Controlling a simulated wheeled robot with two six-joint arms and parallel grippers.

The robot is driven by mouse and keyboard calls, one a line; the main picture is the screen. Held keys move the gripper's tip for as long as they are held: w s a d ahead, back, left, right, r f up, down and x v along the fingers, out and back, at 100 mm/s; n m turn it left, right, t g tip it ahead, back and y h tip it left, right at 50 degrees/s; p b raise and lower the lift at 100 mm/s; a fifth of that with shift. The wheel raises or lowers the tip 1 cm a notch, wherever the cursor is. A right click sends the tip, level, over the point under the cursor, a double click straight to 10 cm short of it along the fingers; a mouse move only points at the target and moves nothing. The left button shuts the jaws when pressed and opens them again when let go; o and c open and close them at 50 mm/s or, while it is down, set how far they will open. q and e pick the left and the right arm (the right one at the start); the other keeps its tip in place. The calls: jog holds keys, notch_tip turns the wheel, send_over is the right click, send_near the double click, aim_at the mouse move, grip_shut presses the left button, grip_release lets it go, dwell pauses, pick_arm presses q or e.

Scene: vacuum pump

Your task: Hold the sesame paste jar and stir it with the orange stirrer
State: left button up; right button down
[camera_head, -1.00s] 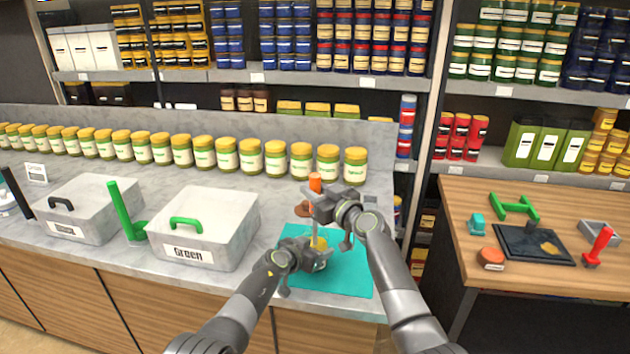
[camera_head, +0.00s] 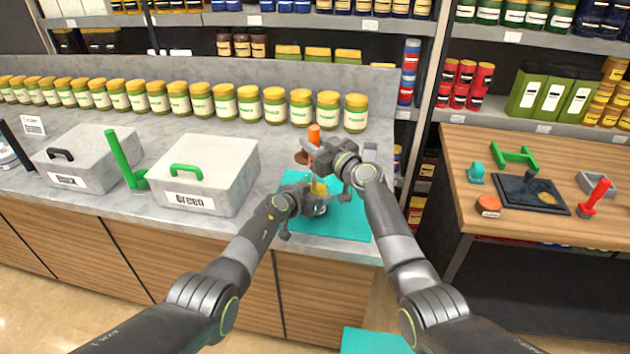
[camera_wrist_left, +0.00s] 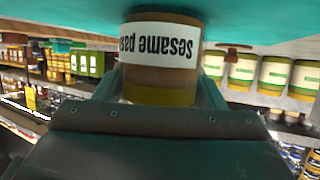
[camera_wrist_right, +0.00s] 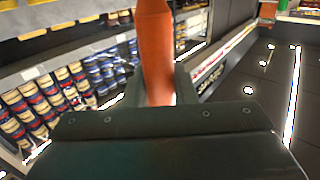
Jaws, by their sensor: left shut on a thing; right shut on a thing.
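The sesame paste jar (camera_wrist_left: 160,55) fills the middle of the left wrist view, its label upside down there. My left gripper (camera_head: 313,200) is shut on it over the teal mat (camera_head: 345,222); in the head view only a little of its yellow top (camera_head: 319,188) shows. The orange stirrer (camera_wrist_right: 156,50) stands between the fingers of my right gripper (camera_head: 318,155), which is shut on it. In the head view its orange handle (camera_head: 314,134) sticks up above the right gripper, over the jar. The stirrer's lower end is hidden.
A row of yellow-lidded jars (camera_head: 248,104) lines the back of the counter. A lidded box marked Green (camera_head: 205,178) and a green upright tool (camera_head: 122,160) stand to the left. A wooden table (camera_head: 470,150) with tools is to the right.

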jog(key=shift+w+a+r, duration=0.1)
jog(key=shift+a, duration=0.55)
jog(key=shift+v, duration=1.05)
jog(key=shift+w+d, duration=0.1)
jog(key=shift+w+d, duration=0.5)
jog(key=shift+d, duration=0.2)
